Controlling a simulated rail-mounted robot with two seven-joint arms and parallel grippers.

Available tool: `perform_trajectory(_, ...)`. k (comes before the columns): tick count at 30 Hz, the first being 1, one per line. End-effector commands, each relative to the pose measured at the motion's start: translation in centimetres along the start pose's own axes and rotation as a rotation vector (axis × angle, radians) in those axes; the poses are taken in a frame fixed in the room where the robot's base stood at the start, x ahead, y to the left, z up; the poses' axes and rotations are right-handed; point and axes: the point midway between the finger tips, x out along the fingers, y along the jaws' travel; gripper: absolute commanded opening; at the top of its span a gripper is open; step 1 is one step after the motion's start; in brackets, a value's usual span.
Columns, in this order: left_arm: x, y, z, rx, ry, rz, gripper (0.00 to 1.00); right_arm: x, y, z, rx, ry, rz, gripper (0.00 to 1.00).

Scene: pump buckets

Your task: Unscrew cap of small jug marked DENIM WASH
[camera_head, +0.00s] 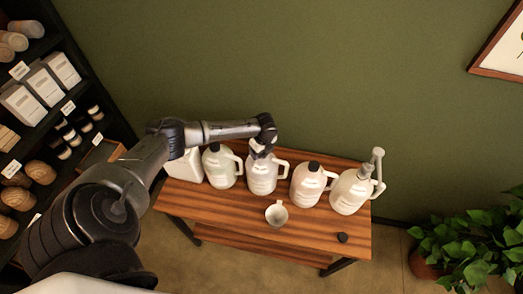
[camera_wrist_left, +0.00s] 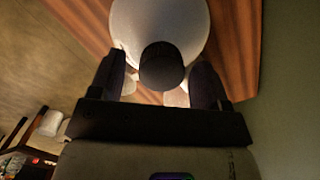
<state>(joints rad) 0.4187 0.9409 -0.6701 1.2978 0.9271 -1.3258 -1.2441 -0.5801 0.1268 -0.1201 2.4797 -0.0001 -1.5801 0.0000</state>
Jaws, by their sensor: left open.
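My left gripper (camera_head: 262,150) is over the white jug (camera_head: 262,180) in the middle of the row. In the left wrist view this jug (camera_wrist_left: 160,25) is seen from above. Its round black cap (camera_wrist_left: 162,66) lies between the two open fingers, one on each side. I cannot tell whether the fingers touch the cap. The jug's label is too small to read, so I cannot tell which jug is marked DENIM WASH. In the head view the gripper hides the cap. My right gripper is not in view.
The striped wooden table (camera_head: 220,211) also bears a pale green jug (camera_head: 221,172), a pinkish capped jug (camera_head: 307,188) and a jug with a pump (camera_head: 350,194). A small white pitcher (camera_head: 276,214) stands in front. A loose black cap (camera_head: 342,238) lies at front right.

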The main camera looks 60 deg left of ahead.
Motion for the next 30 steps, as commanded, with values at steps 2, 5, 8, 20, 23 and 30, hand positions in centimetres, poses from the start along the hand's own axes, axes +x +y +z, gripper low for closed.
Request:
perform_trajectory(2, 0.0, 0.0, 0.0, 0.0, 0.001, -0.001, 0.7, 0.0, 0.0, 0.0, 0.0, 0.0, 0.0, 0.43)
perform_trajectory(5, 0.0, 0.0, 0.0, 0.001, 0.001, -0.001, 0.7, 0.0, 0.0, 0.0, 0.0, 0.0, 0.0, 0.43)
perform_trajectory(8, 0.0, 0.0, 0.0, 0.031, 0.0, -0.004, 0.7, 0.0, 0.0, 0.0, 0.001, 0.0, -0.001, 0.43)
perform_trajectory(20, 0.2, 0.0, 0.0, 0.599, -0.002, -0.074, 0.7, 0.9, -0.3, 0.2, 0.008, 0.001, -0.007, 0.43)
perform_trajectory(23, 0.2, 0.0, 0.0, 0.746, -0.001, -0.093, 0.7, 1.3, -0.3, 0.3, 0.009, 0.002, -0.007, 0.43)
perform_trajectory(30, 0.2, -0.1, 0.0, 1.084, -0.002, -0.134, 0.7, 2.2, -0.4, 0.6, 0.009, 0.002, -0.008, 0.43)
